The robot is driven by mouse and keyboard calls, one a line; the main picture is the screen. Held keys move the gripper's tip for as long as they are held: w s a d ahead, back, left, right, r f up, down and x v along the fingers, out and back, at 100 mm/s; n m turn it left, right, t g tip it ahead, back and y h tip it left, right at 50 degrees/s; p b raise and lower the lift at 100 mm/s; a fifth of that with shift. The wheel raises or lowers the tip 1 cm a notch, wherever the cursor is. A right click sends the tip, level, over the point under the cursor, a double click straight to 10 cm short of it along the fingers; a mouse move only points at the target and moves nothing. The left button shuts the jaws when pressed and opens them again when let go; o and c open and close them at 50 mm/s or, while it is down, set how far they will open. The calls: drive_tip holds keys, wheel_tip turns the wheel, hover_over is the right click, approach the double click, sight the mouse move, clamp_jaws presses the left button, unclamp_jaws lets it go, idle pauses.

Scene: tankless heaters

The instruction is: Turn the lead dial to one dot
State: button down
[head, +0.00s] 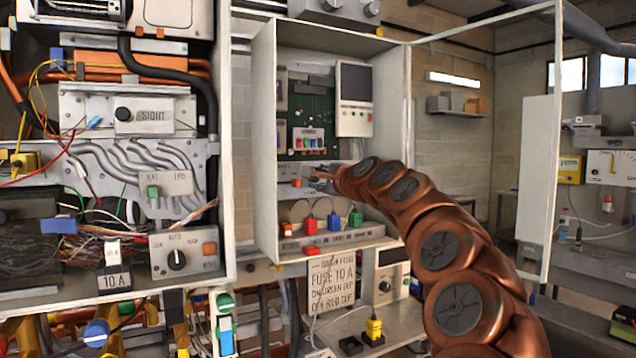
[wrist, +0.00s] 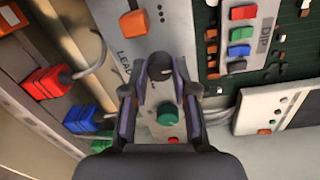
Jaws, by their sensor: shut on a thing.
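The lead dial (wrist: 161,67) is a dark round knob on a light grey panel, with the lettering "LEAD" (wrist: 125,64) to its left in the wrist view. My gripper (wrist: 165,88) is closed around the dial, one finger on each side. In the head view my gripper (head: 322,177) reaches the panel inside the open white cabinet and hides the dial. A pale mark shows on the dial.
A green round knob (wrist: 168,113) and an orange button (wrist: 133,23) sit on the same panel. A board with coloured DIP switches (wrist: 240,50) is close by. Red, blue and green plugs (head: 331,222) with cables stand below. The cabinet's open door frame (head: 553,150) is at the right.

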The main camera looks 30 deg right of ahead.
idle(0.4)
drive_tip(key=c, duration=1.2)
unclamp_jaws()
drive_tip(key=s, duration=1.2)
drive_tip(key=shift+a+r, duration=0.25)
drive_tip(key=shift+a, duration=0.1)
drive_tip(key=shift+a, duration=0.1)
